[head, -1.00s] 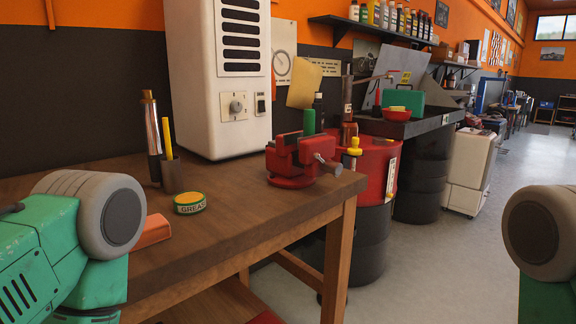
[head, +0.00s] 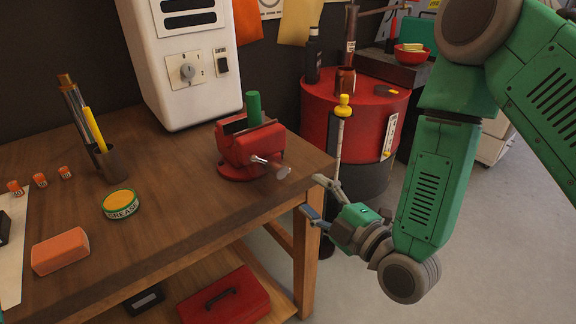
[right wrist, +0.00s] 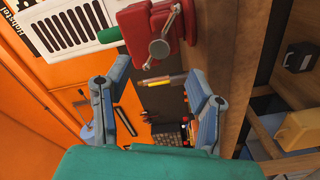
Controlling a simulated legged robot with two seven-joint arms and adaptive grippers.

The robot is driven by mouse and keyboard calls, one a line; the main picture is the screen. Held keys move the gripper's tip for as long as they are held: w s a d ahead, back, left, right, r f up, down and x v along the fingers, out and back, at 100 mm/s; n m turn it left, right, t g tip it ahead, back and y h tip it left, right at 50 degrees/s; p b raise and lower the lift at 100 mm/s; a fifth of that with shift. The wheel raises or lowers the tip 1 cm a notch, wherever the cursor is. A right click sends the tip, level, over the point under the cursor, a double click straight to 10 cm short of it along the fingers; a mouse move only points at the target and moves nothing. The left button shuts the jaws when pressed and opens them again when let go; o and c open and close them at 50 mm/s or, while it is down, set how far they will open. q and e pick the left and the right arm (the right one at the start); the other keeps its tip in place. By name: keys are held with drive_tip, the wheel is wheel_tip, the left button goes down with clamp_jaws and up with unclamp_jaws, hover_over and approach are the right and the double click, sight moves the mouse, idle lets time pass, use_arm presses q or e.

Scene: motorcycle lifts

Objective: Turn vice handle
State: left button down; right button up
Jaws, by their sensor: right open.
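The red vice (head: 240,158) is fixed near the right front corner of the wooden workbench. Its metal handle (head: 270,165) sticks out at the front right. A green cylinder (head: 254,106) stands upright at the vice jaws. My right gripper (head: 311,195) is open and empty beside the bench's right edge, to the right of the handle and apart from it. In the right wrist view the vice (right wrist: 139,25) and its handle (right wrist: 160,47) show at the top, beyond the open fingers (right wrist: 160,95). My left gripper is not in view.
The workbench (head: 190,230) carries a grease tin (head: 120,204), an orange block (head: 60,251), a tool holder (head: 107,160) and a white machine (head: 195,75). A red drum (head: 318,110) stands behind the bench's right end. A red toolbox (head: 225,298) sits on the lower shelf. Floor is clear at right.

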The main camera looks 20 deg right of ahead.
sight(283, 175)
drive_tip(key=w+a, duration=0.1)
drive_tip(key=w, duration=0.1)
drive_tip(key=w+a, duration=0.4)
drive_tip(key=shift+w+r+p, duration=0.3)
drive_tip(key=shift+w+p, duration=0.05)
drive_tip(key=shift+p, duration=0.05)
drive_tip(key=w+d, duration=0.2)
drive_tip(key=shift+w+d+f, duration=0.1)
drive_tip(key=shift+w+f, duration=0.2)
drive_tip(key=shift+w, duration=0.05)
drive_tip(key=shift+d, duration=0.1)
drive_tip(key=shift+a+r, duration=0.1)
drive_tip(key=shift+a, duration=0.9)
drive_tip(key=c, duration=0.7)
drive_tip(key=shift+a, duration=0.4)
clamp_jaws()
drive_tip(key=shift+d, duration=0.65)
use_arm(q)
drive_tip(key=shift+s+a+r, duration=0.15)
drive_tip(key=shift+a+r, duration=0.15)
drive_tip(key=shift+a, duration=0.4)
use_arm(e)
drive_tip(key=shift+f+m, duration=0.2)
drive_tip(key=shift+m, duration=0.1)
